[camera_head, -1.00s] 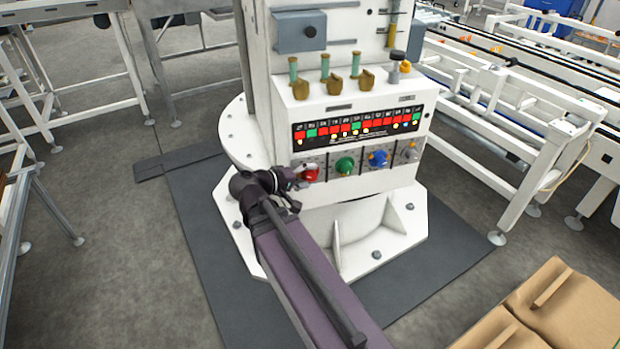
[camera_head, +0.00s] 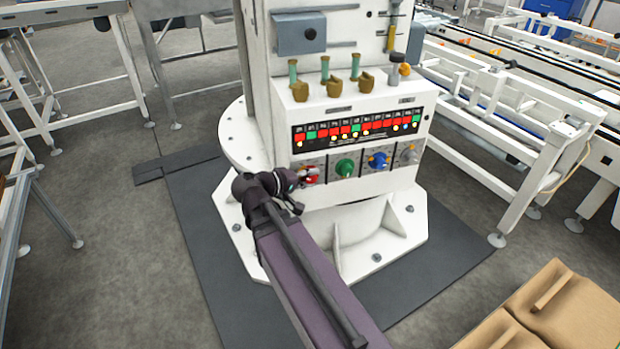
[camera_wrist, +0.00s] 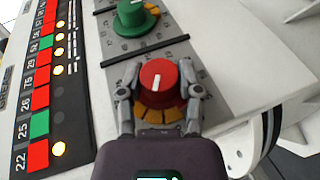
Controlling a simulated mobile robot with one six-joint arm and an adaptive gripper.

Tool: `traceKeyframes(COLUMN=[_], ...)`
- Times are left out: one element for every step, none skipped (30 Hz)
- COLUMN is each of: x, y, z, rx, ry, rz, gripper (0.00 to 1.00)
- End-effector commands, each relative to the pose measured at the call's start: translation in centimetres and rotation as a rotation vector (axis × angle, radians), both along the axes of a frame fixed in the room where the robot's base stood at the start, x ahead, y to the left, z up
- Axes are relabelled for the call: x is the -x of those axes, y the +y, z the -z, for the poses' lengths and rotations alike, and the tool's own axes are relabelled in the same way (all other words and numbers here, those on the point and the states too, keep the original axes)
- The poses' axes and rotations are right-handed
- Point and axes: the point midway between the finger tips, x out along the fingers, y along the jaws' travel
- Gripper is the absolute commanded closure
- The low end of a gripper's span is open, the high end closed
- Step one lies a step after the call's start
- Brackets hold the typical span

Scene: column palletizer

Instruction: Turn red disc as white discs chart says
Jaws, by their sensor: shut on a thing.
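The red disc (camera_head: 312,174) is the leftmost of a row of dials on the white machine's front panel. My gripper (camera_wrist: 160,92) is shut on the red disc, one finger on each side. In the head view my gripper (camera_head: 300,178) partly covers it. The white disc (camera_head: 408,156) is at the right end of the row; its markings are too small to read.
A green disc (camera_head: 345,168) and a blue disc (camera_head: 378,161) stand between them. Above is a black display strip (camera_head: 350,130) with numbers, red and green squares and lit yellow lamps.

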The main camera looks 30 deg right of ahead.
Motion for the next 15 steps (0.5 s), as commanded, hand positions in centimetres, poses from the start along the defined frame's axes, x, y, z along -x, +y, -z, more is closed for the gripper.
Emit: traceKeyframes(x=[0.01,0.00,0.01,0.00,0.00,0.00,0.00,-0.01,0.00,-0.01,0.00,-0.01,-0.02,-0.02,-0.03], y=[-0.02,-0.02,-0.02,-0.02,-0.02,-0.01,0.00,0.00,0.00,0.00,0.01,0.02,0.02,0.02,0.02], z=[0.11,0.14,0.18,0.21,0.25,0.31,0.36,0.39,0.45,0.50,0.53,0.59,0.63,0.68,0.71], rx=[0.003,0.006,0.012,0.018,0.024,0.033,0.042,0.052,0.066,0.078,0.092,0.110,0.125,0.141,0.163], ry=[0.001,0.002,0.002,0.004,0.004,0.007,0.008,0.010,0.013,0.016,0.019,0.022,0.026,0.029,0.033], rz=[0.001,0.000,0.001,0.001,0.001,0.001,0.001,0.001,0.002,0.001,0.000,0.000,0.001,0.000,0.000], gripper=[1.00,1.00,1.00,1.00,1.00,1.00,1.00,1.00,1.00,1.00,1.00,1.00,1.00,1.00,1.00])
